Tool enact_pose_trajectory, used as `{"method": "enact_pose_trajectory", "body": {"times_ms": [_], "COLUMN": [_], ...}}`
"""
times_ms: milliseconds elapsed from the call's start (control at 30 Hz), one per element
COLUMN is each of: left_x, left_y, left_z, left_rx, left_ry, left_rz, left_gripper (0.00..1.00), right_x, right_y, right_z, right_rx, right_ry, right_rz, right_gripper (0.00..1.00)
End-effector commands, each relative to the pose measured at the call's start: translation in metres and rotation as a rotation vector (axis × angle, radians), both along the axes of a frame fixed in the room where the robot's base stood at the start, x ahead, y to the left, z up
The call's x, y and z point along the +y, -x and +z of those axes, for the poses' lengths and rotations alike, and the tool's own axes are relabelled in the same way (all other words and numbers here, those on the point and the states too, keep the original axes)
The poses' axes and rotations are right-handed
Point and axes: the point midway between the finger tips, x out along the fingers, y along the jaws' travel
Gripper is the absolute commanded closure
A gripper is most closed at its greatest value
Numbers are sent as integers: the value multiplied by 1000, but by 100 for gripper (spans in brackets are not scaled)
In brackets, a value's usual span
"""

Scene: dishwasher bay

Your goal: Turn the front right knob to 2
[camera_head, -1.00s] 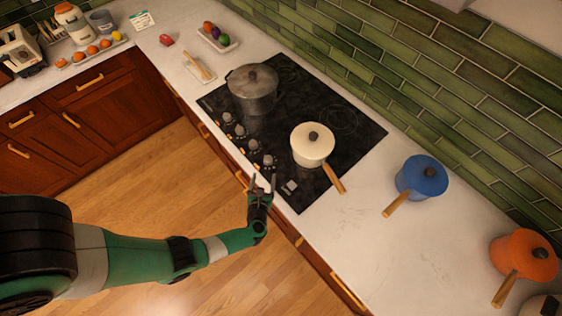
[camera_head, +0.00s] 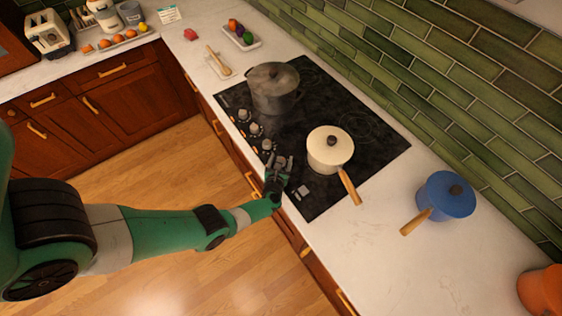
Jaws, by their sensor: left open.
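The black cooktop (camera_head: 375,150) has a row of grey knobs along its front edge. Three knobs show clearly: the farthest (camera_head: 243,115), the second (camera_head: 255,129) and the third (camera_head: 267,145). The knob at the near right end of the row is mostly hidden behind my gripper. My left gripper (camera_head: 281,160) is open, with its fingers over that knob. I cannot tell whether they touch it. The number the knob points to is not readable. My right gripper is not in view.
A grey pot (camera_head: 273,90) and a cream pan (camera_head: 328,150) with a wooden handle stand on the cooktop, the pan close to my gripper. A blue pan (camera_head: 446,197) and an orange pot (camera_head: 541,292) stand on the counter (camera_head: 400,275), with free room between cooktop and blue pan.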

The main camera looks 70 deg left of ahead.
Motion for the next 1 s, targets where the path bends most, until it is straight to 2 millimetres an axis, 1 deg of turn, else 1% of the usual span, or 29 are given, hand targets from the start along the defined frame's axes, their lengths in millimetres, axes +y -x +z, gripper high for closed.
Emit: {"method": "enact_pose_trajectory", "body": {"times_ms": [67, 100, 167, 200, 267, 300, 367, 500, 767, 1000], "left_x": [0, 0, 0, 0, -1, -1, -1, -1, 0, 0], "left_y": [0, 0, 0, 0, 0, 0, 0, 0, 1, 2], "left_z": [1, 0, 0, 0, 0, 0, 0, 0, 0, -1], "left_rx": [0, 0, 0, 0, 0, 0, 0, 0, 0, 0], "left_ry": [0, 0, 0, 0, 0, 0, 0, 0, 1, 0], "left_rz": [0, 0, 0, 0, 0, 0, 0, 0, -11, -87], "left_gripper": [24, 28, 39, 46, 57, 64, 75, 100, 100, 100], "right_x": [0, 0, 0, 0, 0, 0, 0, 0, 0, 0], "right_y": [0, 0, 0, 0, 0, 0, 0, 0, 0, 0], "right_z": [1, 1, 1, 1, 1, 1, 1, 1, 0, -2], "right_rx": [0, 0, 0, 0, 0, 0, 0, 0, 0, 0], "right_ry": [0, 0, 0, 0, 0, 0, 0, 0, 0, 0], "right_rz": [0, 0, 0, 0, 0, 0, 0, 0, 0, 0], "right_gripper": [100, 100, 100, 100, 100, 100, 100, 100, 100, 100]}}
